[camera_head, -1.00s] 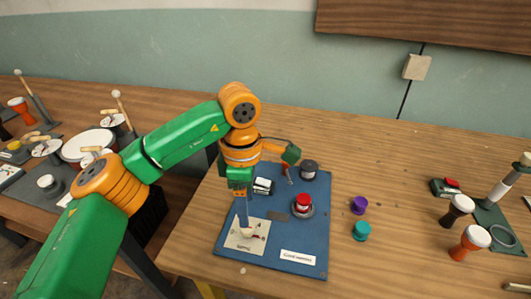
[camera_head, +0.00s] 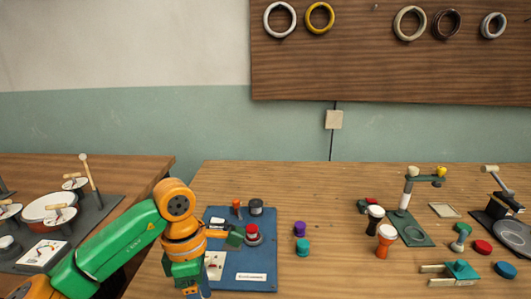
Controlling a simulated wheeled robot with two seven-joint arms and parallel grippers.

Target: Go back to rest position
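My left arm comes in from the lower left. Its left gripper (camera_head: 197,290) points down at the bottom edge of the head view, by the front left of the blue board (camera_head: 262,266). The fingertips are mostly cut off, so I cannot tell whether it is open or shut. On the board are a red button (camera_head: 252,230), a dark round knob (camera_head: 256,207), a white label (camera_head: 250,277) and a pale dial plate (camera_head: 214,264), partly hidden by my wrist. My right gripper is not in view.
Purple (camera_head: 300,229) and teal (camera_head: 303,246) pieces stand right of the board. Goblet drums, one orange (camera_head: 386,238), one dark (camera_head: 374,219), stand further right near a green stand (camera_head: 412,232). A left table holds drums (camera_head: 50,207). Rings (camera_head: 319,17) hang on the wall panel.

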